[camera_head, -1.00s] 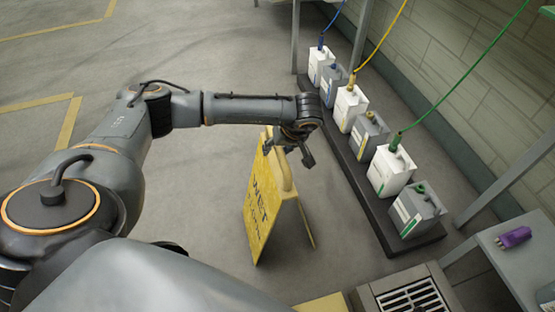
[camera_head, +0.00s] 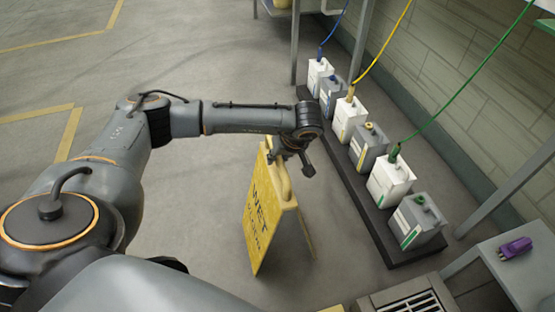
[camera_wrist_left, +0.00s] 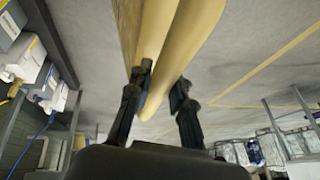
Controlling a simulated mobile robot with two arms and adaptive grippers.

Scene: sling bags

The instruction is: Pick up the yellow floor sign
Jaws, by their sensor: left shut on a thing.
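In the left wrist view the sign (camera_wrist_left: 165,45) runs between the two fingers (camera_wrist_left: 163,97). The arm's end hides part of the sign's top in the head view. My right gripper is not in view.
Several white and grey jugs (camera_head: 390,180) stand in a row on a dark low platform (camera_head: 395,250) to the right, with hoses running up. A grey table with a purple object (camera_head: 515,248) is at lower right. The left floor is open.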

